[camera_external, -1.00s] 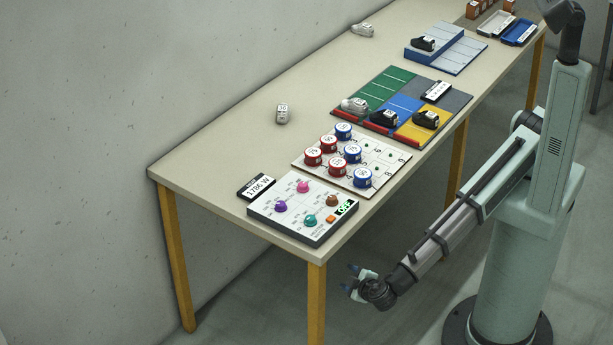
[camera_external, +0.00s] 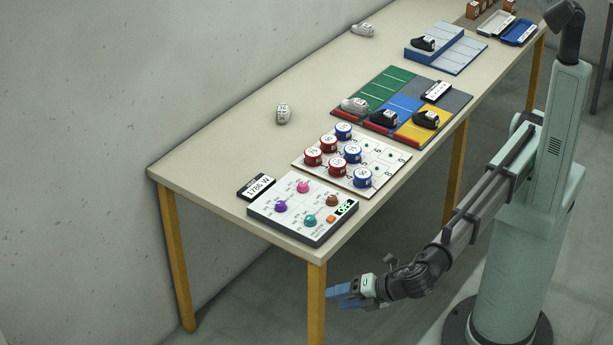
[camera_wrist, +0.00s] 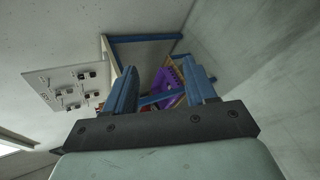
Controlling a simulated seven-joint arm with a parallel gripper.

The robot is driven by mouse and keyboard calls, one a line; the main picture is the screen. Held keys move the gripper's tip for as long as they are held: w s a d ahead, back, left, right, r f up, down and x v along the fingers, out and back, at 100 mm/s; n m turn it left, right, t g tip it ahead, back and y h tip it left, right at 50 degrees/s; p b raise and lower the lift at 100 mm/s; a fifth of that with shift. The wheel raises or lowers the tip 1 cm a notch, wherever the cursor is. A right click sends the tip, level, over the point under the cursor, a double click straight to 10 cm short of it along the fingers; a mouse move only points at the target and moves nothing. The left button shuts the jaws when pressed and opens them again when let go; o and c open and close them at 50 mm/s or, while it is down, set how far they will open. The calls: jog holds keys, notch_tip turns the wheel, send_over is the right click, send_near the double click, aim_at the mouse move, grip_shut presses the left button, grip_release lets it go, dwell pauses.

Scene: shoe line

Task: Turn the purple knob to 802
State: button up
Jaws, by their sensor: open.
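The purple knob (camera_external: 281,207) sits at the left of a white control panel (camera_external: 262,216) on the near end of the table. Beside it on the panel are a pink knob (camera_external: 303,187), a teal knob (camera_external: 310,221) and a brown knob (camera_external: 333,200). The purple knob's setting is too small to read. My gripper (camera_external: 338,297) is below table height, in front of the near table leg in the external view and apart from the panel. In the wrist view my gripper (camera_wrist: 160,92) is open with nothing between its fingers.
A black-and-white display (camera_external: 257,187) reading about 1786 W lies behind the panel. A board with red and blue discs (camera_external: 395,166) stands to the right. The table edge lies between gripper and panel.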

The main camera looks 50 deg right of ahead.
notch_tip(320, 180, up, 4)
jog(key=a+f+n, duration=0.1)
notch_tip(320, 180, up, 3)
jog(key=n+g+h, duration=0.1)
jog(key=g+h, duration=0.3)
jog(key=g, duration=0.7)
send_over(281, 203)
notch_tip(281, 203, down, 13)
jog(key=shift+r, duration=0.1)
jog(key=shift+c, duration=0.4)
